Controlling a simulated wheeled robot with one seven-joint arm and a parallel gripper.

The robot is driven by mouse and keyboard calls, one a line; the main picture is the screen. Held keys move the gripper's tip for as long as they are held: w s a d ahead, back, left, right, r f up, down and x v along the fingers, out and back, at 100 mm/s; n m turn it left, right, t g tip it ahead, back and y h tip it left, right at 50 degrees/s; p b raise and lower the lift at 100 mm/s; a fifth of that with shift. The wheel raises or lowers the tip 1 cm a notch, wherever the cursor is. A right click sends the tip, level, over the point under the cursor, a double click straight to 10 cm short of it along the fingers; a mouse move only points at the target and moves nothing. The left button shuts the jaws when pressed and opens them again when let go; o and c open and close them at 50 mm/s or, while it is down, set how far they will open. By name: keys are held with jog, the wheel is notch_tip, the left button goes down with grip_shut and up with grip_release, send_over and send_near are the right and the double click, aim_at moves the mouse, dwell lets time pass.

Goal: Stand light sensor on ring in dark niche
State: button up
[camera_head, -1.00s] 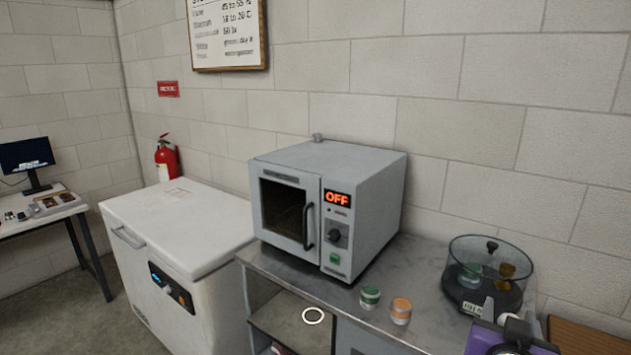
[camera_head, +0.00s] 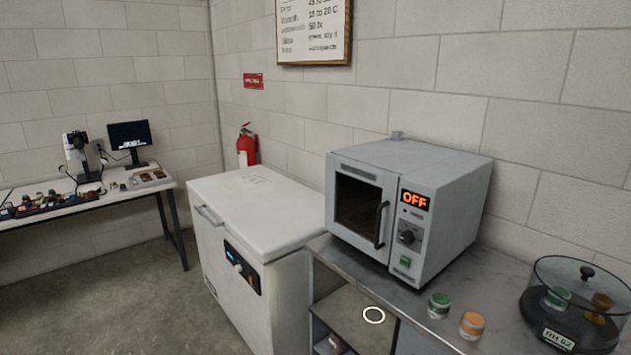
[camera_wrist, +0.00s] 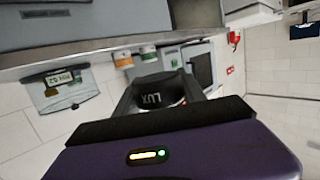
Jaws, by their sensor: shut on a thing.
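The light sensor (camera_wrist: 153,99), a dark body marked LUX, is held between the fingers of my gripper (camera_wrist: 165,90) in the wrist view. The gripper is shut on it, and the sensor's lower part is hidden. My gripper and the sensor are out of the head view. The wrist picture is upside down, and the ring cannot be made out there.
A grey oven (camera_head: 440,220) reading OFF stands on the worktop (camera_head: 400,293). Green (camera_head: 438,306) and orange (camera_head: 471,326) jars and a glass desiccator (camera_head: 580,300) stand to its right. A white chest freezer (camera_head: 285,285) borders the niche on the left. Floor at left is clear.

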jog(key=shift+s+a+f+n+y, duration=0.9)
jog(key=shift+s+a+f, duration=0.95)
jog(key=shift+f, duration=1.15)
jog(key=shift+s+a+f+n+y, duration=0.6)
jog(key=shift+s+a+f+y, duration=0.6)
jog(key=shift+a+f, duration=1.5)
jog(key=s+d+f+m+h, duration=0.1)
jog(key=s+d+f, duration=0.2)
jog(key=f, duration=0.2)
jog(key=shift+s, duration=0.2)
jog(key=shift+d, duration=0.1)
